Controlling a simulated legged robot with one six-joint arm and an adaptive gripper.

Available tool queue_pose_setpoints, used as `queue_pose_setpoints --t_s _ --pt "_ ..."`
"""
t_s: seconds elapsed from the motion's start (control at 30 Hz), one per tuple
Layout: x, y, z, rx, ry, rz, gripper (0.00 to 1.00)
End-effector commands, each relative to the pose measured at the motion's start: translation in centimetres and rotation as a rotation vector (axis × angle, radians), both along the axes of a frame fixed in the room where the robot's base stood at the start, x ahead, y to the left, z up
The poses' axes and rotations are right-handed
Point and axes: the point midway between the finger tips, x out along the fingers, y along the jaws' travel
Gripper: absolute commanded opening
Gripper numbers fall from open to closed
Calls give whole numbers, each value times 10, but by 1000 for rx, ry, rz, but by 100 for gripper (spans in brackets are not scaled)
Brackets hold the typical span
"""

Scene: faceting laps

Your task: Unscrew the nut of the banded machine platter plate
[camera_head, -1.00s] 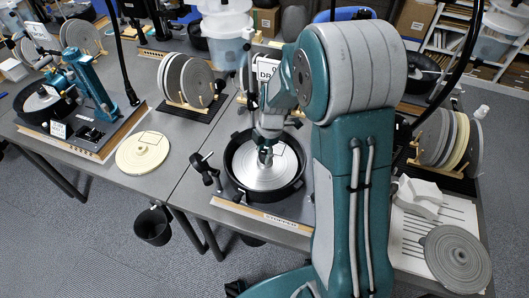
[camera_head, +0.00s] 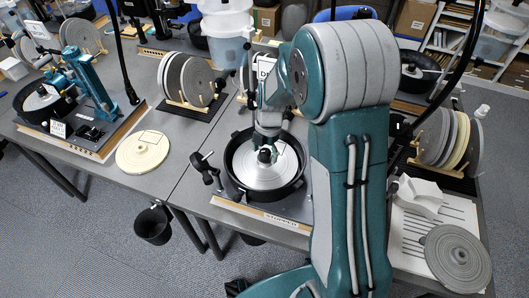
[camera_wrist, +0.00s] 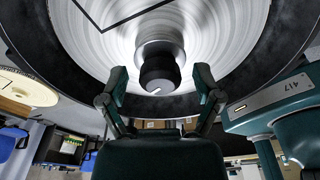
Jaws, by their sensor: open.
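The silver platter plate (camera_head: 245,172) lies in a round black pan on the machine at the middle table. A thin dark angular line shows on it in the wrist view (camera_wrist: 228,22). The black nut (camera_head: 265,156) stands at the plate's centre; in the wrist view the nut (camera_wrist: 157,75) has a small white mark on its face. My gripper (camera_head: 268,138) is above the nut. In the wrist view my gripper (camera_wrist: 160,84) is open, one finger on each side of the nut, with gaps between; the nut is not held.
A black-handled fitting (camera_head: 206,170) stands left of the pan. A cream disc (camera_head: 143,152) lies on the left table. Racks of discs (camera_head: 188,80) stand behind. A grey disc (camera_head: 457,257) and white board are at right.

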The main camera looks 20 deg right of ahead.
Motion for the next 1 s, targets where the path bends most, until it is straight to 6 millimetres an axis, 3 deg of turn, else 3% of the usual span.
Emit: queue_pose_setpoints --t_s 0.47,1.0 --pt "1 0 3 0 -4 0 100" --pt "1 0 40 0 -4 0 100"
